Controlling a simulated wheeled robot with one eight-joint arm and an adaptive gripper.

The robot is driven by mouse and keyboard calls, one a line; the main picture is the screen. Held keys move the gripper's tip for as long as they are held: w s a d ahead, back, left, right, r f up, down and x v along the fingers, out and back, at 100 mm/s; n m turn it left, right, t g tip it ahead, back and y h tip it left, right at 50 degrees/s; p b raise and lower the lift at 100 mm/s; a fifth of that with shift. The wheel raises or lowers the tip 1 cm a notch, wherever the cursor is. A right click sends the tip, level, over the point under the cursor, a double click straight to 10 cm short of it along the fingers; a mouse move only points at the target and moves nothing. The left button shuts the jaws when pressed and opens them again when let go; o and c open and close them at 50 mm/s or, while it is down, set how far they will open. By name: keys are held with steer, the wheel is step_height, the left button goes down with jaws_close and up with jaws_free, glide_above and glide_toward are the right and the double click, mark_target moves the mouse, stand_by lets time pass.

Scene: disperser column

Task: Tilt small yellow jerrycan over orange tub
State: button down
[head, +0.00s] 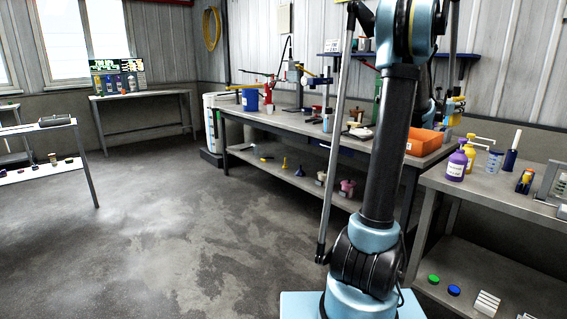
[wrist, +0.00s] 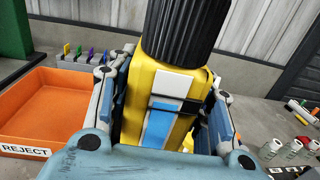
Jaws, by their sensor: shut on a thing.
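A yellow jerrycan (wrist: 178,84) with a ribbed black cap and a white and blue label is close up in the wrist view. My gripper (wrist: 165,112) is shut on it, with one finger at each side. The jerrycan looks near upright with a slight lean, its cap at the top of the picture. An orange tub (wrist: 58,100) marked REJECT stands on the bench to the left of the jerrycan, apart from it. The tub also shows in the head view (head: 425,142), and looks empty. In the head view my arm hides part of the bench.
Several small bottles (wrist: 293,148) stand right of the jerrycan. A blue container (head: 250,99) is on the long bench's far end. The floor at left is clear.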

steer(key=w+a+f+n+t+y, duration=0.3)
steer(key=w+a+f, duration=0.5)
steer(key=a, duration=0.4)
steer(key=w+a+f+n+t+y, duration=0.25)
steer(key=w+a+f, duration=0.35)
steer(key=w+a, duration=0.4)
steer(key=w+a+f+n+t+y, duration=0.1)
steer(key=w+a+f+n+y, duration=0.3)
steer(key=a, duration=1.1)
steer(key=s+a+f+n+t+y, duration=0.15)
steer(key=a+f+y, duration=0.5)
steer(key=a, duration=0.85)
steer(key=a+r+n+g+y, duration=0.2)
steer(key=a+r+n+y, duration=0.35)
steer(key=a+r, duration=0.65)
steer(key=s+a+r+n+g+y, duration=0.2)
steer(key=s+a+r+y, duration=0.1)
steer(key=a+r, duration=0.3)
steer(key=s+a+r+n+g+y, duration=0.2)
steer(key=s+a+r+y, duration=0.2)
steer(key=a, duration=0.6)
step_height(320, 180, up, 2)
steer(key=shift+s+r+g, duration=0.25)
steer(key=shift+s+g, duration=0.15)
steer(key=shift+s, duration=0.8)
steer(key=shift+w+d+n, duration=0.15)
steer(key=shift+n, duration=0.1)
